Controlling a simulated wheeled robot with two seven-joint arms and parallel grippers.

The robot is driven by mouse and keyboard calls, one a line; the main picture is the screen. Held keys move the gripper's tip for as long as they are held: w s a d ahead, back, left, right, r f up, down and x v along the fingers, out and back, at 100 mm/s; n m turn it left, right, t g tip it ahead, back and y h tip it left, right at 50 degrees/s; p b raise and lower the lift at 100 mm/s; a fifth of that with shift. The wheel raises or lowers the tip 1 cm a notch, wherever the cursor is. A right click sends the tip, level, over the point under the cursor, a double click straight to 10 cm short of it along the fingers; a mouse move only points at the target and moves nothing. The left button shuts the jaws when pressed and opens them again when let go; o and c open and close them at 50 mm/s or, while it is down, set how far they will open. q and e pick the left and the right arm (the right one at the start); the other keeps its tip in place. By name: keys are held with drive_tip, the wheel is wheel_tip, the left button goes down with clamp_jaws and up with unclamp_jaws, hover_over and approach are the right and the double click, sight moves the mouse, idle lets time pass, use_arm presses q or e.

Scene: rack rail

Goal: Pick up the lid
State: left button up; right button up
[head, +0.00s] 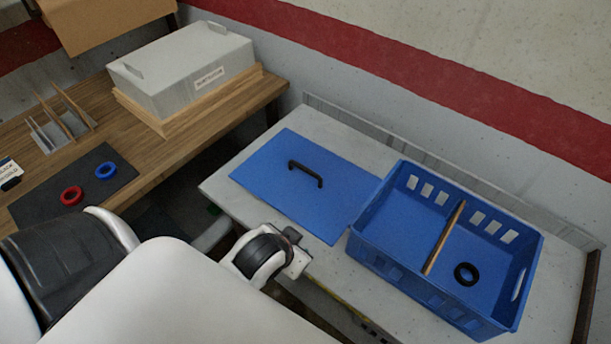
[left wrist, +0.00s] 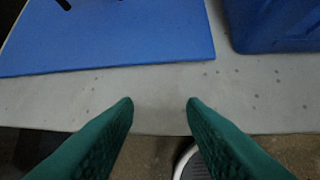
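The lid (head: 268,185) is a flat blue panel lying on the grey table, with a black bar handle (head: 306,173) on top. In the left wrist view the lid (left wrist: 115,40) fills the upper left, and only a bit of its handle (left wrist: 63,4) shows at the top edge. My left gripper (left wrist: 160,103) has two green fingers spread apart with nothing between them, over the table's front edge and short of the lid. In the head view my left wrist shows near that edge, but its fingers cannot be made out. My right gripper is not in view.
A blue crate (head: 381,219) stands right of the lid, with a wooden divider (head: 444,238) and black ring (head: 466,273) inside. A wooden bench (head: 150,155) at left holds a grey box (head: 185,68), a dark mat (head: 101,199), and red (head: 72,195) and blue (head: 106,170) rings.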

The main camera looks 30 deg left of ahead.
use_arm(q)
drive_tip(key=w+d+r+m+t+h, duration=0.1)
drive_tip(key=w+d+r+m+t, duration=0.1)
drive_tip(key=w+r+t, duration=1.3)
drive_tip(key=w+d+r+m+g+h, duration=0.4)
drive_tip(key=d+r+m+h, duration=0.45)
drive_tip(key=m+h, duration=0.35)
drive_tip(key=m+g+y, duration=0.3)
drive_tip(key=g+y, duration=0.9)
drive_tip(key=g, duration=0.5)
hover_over(305, 168)
wheel_tip(305, 168, down, 12)
drive_tip(key=f, duration=0.2)
drive_tip(key=f+p, duration=0.1)
drive_tip(key=f, duration=0.2)
drive_tip(key=shift+s+a+f+p, duration=0.1)
drive_tip(key=shift+a+f+p, duration=0.1)
drive_tip(key=shift+f+p, duration=0.1)
drive_tip(key=f, duration=0.2)
drive_tip(key=f+p, duration=0.1)
drive_tip(key=f, duration=0.1)
drive_tip(key=shift+w+d+f, duration=0.15)
drive_tip(key=shift+w+f, duration=0.05)
drive_tip(key=shift+f, duration=0.55)
